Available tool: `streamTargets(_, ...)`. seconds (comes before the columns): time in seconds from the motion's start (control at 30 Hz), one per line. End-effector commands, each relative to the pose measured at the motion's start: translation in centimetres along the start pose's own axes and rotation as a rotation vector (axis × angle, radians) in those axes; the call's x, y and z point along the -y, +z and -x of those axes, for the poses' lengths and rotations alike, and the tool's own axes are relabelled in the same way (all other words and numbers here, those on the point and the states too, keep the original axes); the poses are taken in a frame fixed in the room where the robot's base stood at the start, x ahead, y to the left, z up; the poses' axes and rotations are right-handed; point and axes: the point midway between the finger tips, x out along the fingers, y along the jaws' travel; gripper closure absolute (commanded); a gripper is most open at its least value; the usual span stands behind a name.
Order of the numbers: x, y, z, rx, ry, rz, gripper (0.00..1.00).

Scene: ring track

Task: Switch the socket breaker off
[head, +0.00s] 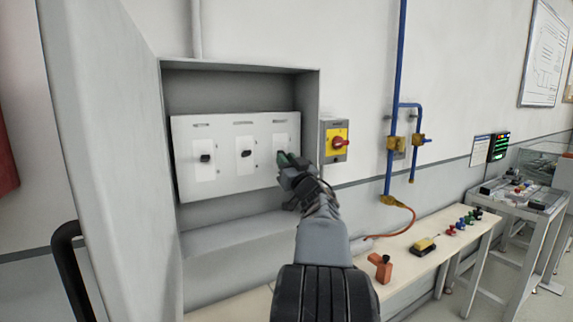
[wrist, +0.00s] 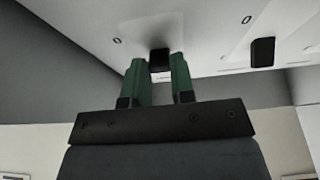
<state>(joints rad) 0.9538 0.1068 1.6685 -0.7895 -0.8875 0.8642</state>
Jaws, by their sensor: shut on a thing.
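An open grey cabinet (head: 240,65) on the wall holds a pale panel (head: 222,186) with three breakers in a row. The left breaker's black toggle (head: 205,158) and the middle breaker's black toggle (head: 243,155) show. The right breaker (head: 280,143) is partly hidden by my gripper (head: 287,160), which is at its toggle. The labels above are too small to read. In the wrist view my gripper's green fingers (wrist: 160,72) are shut on the right breaker's black toggle (wrist: 159,57). A neighbouring toggle (wrist: 262,51) stands clear to the right there.
The cabinet door (head: 110,150) stands open at left. A yellow box with a red rotary switch (head: 336,142) is just right of the cabinet. Blue pipes (head: 392,90) run down the wall. A bench (head: 440,240) below carries an orange item (head: 380,267) and a yellow-black one (head: 423,246).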

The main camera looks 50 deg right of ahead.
Motion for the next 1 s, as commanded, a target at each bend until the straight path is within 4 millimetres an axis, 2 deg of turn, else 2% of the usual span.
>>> streamTargets(0.03,0.0,-0.1,0.0,-0.001,0.000,0.000,0.75)
streamTargets(0.3,0.0,0.0,0.0,0.000,0.000,0.000,0.51)
streamTargets(0.6,-0.1,0.1,0.5,0.001,0.001,0.000,0.51)
streamTargets(0.77,-0.1,0.1,2.8,0.000,0.003,0.001,0.51)
streamTargets(1.0,-0.1,0.1,7.8,-0.001,0.004,0.002,0.51)
